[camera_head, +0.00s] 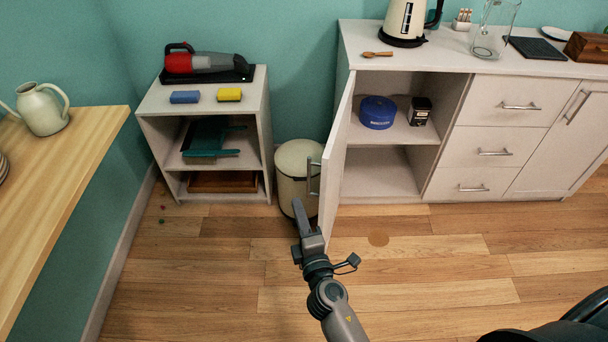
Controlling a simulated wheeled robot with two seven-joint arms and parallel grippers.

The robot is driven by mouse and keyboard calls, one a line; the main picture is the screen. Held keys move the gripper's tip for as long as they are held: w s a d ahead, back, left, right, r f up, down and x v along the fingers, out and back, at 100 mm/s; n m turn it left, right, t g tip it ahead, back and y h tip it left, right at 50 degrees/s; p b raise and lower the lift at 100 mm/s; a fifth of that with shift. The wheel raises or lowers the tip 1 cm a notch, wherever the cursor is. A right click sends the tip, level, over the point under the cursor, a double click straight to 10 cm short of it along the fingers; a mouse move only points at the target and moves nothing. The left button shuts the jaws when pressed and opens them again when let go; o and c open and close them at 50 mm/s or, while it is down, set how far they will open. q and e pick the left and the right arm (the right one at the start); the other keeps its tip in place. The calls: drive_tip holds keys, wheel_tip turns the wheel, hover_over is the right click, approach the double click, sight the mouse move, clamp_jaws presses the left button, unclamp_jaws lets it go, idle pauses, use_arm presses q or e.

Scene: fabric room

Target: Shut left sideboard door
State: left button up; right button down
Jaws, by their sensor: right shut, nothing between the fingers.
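The left sideboard door (337,150) stands wide open, swung out toward me from its hinge on the left of the white sideboard (430,55). Its metal handle (314,175) is on the door's left-facing outer side. My right gripper (298,203) is shut and empty. In the picture it is just below the handle, left of the door's lower front edge; I cannot tell if it touches the door. My left gripper is out of view.
A cream bin (298,170) stands left of the door, partly behind it. A small white shelf unit (205,105) is farther left. A wooden table (60,170) runs along the left edge. The wooden floor (420,255) before the sideboard is mostly clear.

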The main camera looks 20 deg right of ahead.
sight(328, 187)
drive_tip(key=shift+w, duration=0.2)
drive_tip(key=w+p, duration=0.1)
drive_tip(key=w, duration=0.9)
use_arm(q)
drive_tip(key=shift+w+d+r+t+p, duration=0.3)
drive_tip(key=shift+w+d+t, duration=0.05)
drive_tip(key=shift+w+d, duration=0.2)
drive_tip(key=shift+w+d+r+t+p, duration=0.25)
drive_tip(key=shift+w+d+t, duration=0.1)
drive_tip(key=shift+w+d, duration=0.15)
use_arm(e)
drive_tip(key=d, duration=0.1)
drive_tip(key=s+d, duration=0.1)
drive_tip(key=d, duration=0.2)
drive_tip(key=shift+s, duration=0.4)
drive_tip(key=shift+s+d, duration=0.1)
